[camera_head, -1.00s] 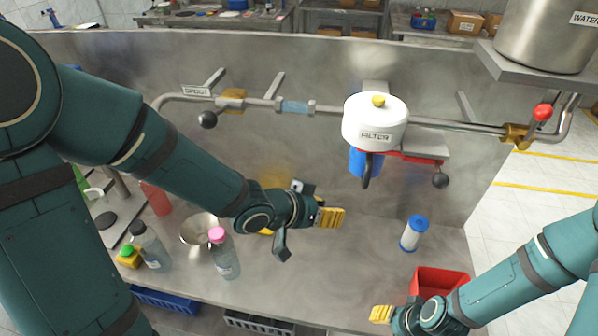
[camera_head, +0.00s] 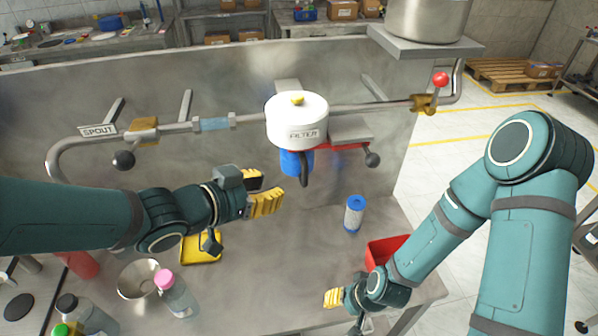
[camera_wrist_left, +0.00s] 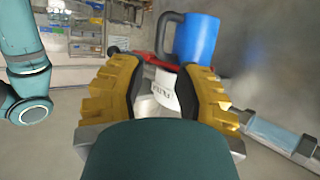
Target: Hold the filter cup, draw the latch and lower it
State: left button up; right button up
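The blue filter cup (camera_head: 295,164) hangs under the white filter housing (camera_head: 297,121), with a dark handle (camera_head: 305,174) facing me.
A white-and-blue cartridge (camera_head: 354,214) stands on the counter near a red bin (camera_head: 388,250). A pink-capped bottle (camera_head: 175,294), metal bowl (camera_head: 138,279) and yellow tray (camera_head: 201,247) lie below my left arm. The pipe (camera_head: 370,107) crosses the panel.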

aim_at(304, 182)
notch_tip(304, 182, down, 2)
jog(key=b, duration=0.2)
jog(key=shift+a+f+b, duration=0.1)
jog(key=shift+f+b, duration=0.05)
jog(key=shift+b, duration=0.15)
pick_arm(q)
jog(key=shift+x, duration=5.7)
jog(key=shift+a, duration=0.1)
grip_shut()
pick_arm(e)
jog(key=shift+o, duration=0.2)
